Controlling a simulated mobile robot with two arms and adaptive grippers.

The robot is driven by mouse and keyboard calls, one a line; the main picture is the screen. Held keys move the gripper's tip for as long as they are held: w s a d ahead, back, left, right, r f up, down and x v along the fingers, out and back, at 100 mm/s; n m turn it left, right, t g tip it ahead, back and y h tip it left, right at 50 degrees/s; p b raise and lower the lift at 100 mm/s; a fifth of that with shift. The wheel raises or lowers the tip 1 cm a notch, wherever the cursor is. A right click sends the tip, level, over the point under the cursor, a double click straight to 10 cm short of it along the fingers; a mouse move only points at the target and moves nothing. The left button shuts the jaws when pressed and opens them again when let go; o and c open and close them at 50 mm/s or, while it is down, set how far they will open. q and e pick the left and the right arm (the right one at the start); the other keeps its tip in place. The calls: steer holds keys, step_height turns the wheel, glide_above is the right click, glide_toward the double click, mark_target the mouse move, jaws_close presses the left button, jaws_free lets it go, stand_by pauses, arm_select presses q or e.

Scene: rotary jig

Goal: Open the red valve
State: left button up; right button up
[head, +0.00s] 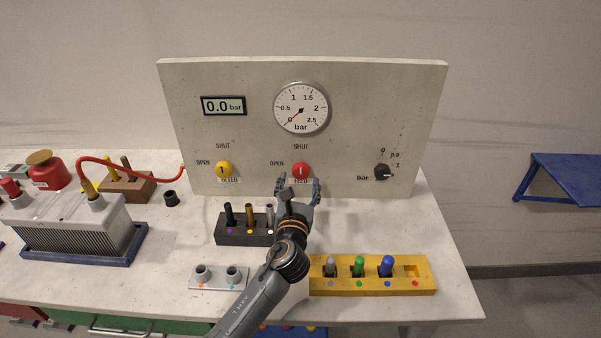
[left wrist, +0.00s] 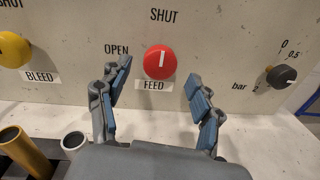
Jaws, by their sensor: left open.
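The red valve (head: 301,170) is a round knob on the upright grey panel, above the FEED label. Its white mark points straight up, toward SHUT; OPEN is printed to its left. It also shows in the left wrist view (left wrist: 160,62). My left gripper (head: 298,186) is open just in front of and slightly below the red valve. In the left wrist view its two fingers (left wrist: 160,80) stand apart to either side of the knob, with nothing between them. I cannot see contact with the knob. My right gripper is not in view.
A yellow BLEED knob (head: 223,170) is left of the red valve, and a black bar knob (head: 382,172) is right. A gauge (head: 301,108) and a 0.0 bar display (head: 223,105) sit above. A dark peg block (head: 232,236) and yellow block (head: 330,287) stand near my left arm.

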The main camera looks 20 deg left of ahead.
mark_target(300, 173)
arm_select(q)
steer(key=x, duration=0.3)
steer(key=shift+w, duration=0.2)
steer(key=shift+w+a, duration=0.1)
steer(key=shift+w, duration=0.2)
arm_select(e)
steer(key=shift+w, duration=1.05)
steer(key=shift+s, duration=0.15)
arm_select(q)
steer(key=shift+c, duration=0.6)
steer(key=c, duration=1)
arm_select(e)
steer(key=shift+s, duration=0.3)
